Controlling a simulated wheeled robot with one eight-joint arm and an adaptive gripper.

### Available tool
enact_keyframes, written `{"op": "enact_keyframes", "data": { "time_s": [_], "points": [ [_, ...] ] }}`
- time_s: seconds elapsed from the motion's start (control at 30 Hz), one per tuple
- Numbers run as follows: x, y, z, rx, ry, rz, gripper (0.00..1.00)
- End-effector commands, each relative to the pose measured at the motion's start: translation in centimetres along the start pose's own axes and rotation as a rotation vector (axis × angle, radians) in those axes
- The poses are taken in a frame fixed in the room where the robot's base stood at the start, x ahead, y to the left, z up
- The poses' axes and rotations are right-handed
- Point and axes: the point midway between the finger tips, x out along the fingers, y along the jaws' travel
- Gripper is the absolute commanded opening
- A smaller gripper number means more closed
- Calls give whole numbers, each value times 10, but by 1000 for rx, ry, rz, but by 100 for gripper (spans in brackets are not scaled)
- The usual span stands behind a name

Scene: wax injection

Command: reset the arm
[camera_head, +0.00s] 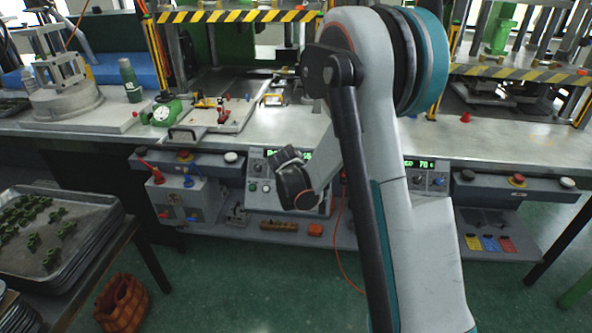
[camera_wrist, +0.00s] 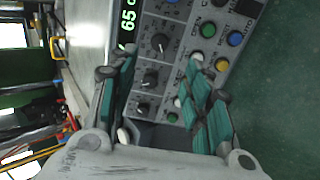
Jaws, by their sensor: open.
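My arm rises in front of the bench in the head view and bends over, its dark wrist end (camera_head: 295,187) hanging before a control box. The fingers cannot be made out clearly there. In the wrist view my gripper (camera_wrist: 158,75) shows two teal-padded fingers, spread apart with nothing between them. Beyond them is the control box (camera_wrist: 165,65) with a green display, black knobs and coloured buttons. The same control box (camera_head: 258,188) is partly hidden by my wrist in the head view.
The metal bench (camera_head: 285,133) carries a press plate (camera_head: 228,112), a green bottle (camera_head: 130,80) and a round fixture (camera_head: 65,97). A tray of green parts (camera_head: 70,257) stands at left, with a brown basket (camera_head: 123,302) on the floor. Green floor (camera_head: 235,285) is clear in front.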

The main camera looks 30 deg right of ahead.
Motion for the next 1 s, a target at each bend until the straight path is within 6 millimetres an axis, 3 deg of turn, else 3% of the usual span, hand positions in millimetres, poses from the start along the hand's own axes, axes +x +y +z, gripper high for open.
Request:
{"op": "enact_keyframes", "data": {
  "time_s": [0.37,0.5,0.67,1.0],
  "points": [
    [0,0,0,0,0,0,45],
    [-11,3,-1,22,6,-6,45],
    [-52,11,-2,116,30,-34,45],
    [-168,8,2,393,86,-129,45]
  ]
}}
